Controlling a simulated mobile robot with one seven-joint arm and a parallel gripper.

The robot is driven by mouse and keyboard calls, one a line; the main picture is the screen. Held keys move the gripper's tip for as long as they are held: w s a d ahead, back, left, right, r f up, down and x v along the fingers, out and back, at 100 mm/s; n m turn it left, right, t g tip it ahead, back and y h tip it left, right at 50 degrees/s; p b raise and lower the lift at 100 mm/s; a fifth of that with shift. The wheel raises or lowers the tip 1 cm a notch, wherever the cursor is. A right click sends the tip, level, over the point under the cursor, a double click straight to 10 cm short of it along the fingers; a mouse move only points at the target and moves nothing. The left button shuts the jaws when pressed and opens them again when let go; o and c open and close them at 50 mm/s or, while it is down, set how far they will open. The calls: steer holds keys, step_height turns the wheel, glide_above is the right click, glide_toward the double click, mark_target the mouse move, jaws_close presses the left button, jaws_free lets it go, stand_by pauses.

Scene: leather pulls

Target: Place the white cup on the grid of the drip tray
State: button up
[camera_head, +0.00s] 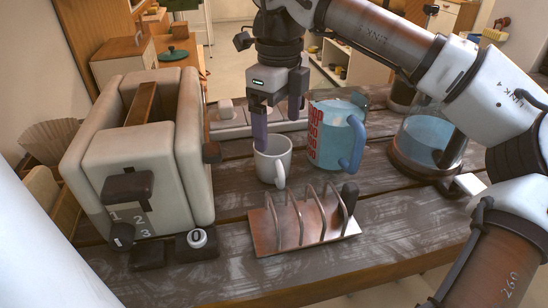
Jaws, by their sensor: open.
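The white cup (267,167) stands upright on the dark wooden table, with its handle toward the front right. My gripper (278,134) is open and points down just above and behind the cup. Its left finger reaches down to the cup's left rim; I cannot tell whether it touches or goes inside. Its right finger ends higher, above the back right of the rim. I cannot clearly make out a drip tray with a grid. A low pale slotted object (228,128) lies behind the cup, partly hidden by my gripper.
A blue measuring jug (338,143) stands close right of the cup. A wire toast rack (270,232) lies in front, and a large cream toaster (150,150) is at left. A glass coffee pot (428,142) stands at right. The table's front right (400,225) is clear.

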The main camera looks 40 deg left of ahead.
mark_target(274, 160)
step_height(274, 160, down, 4)
steer(key=shift+r, duration=0.2)
steer(key=shift+s+a+f+p, duration=0.15)
steer(key=shift+f+p, duration=0.35)
steer(key=shift+f, duration=0.9)
steer(key=shift+s+a+f+p, duration=0.1)
steer(key=shift+f+p, duration=0.35)
steer(key=shift+f, duration=0.9)
steer(key=shift+c, duration=0.3)
steer(key=c, duration=1.2)
steer(key=shift+r, duration=0.1)
step_height(274, 160, up, 20)
steer(key=shift+b, duration=0.45)
